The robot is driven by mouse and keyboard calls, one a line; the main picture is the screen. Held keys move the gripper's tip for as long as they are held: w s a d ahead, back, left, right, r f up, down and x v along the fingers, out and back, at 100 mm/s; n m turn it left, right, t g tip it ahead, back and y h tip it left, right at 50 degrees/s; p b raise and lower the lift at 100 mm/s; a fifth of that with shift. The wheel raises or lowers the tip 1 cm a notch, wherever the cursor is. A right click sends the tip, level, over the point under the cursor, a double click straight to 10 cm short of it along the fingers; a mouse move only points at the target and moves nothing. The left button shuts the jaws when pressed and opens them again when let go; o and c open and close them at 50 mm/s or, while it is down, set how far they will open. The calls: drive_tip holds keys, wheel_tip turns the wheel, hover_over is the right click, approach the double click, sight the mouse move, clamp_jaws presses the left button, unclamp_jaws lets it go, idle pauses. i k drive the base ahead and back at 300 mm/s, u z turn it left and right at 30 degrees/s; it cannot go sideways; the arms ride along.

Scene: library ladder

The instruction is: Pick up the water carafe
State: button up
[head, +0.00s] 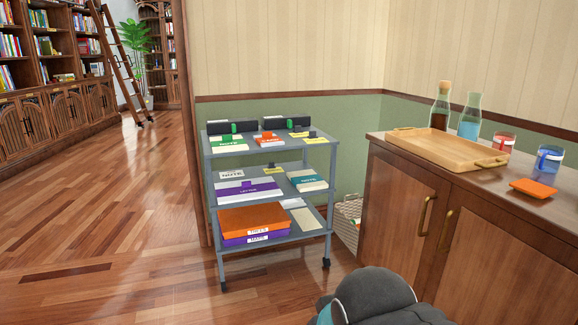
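A clear glass carafe with blue liquid (469,122) stands upright on the wooden cabinet (545,215) at the right, behind the tray. It looks like the water carafe. Just left of it stands a bottle with a cork-coloured top (440,108) and darker contents. The tray's back edge hides the bases of both. My gripper is not in view. A dark grey rounded part of my arm shows at the bottom, in front of the cabinet.
A wooden tray (440,148) lies on the cabinet top. Two glasses, one red (503,142) and one blue (549,158), and an orange coaster (533,188) are to its right. A grey trolley (212,205) with books stands left. A basket (347,222) sits between. Open floor lies left.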

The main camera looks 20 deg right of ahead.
sight(471, 118)
drive_tip(key=i, duration=2.7)
drive_tip(key=z, duration=2.15)
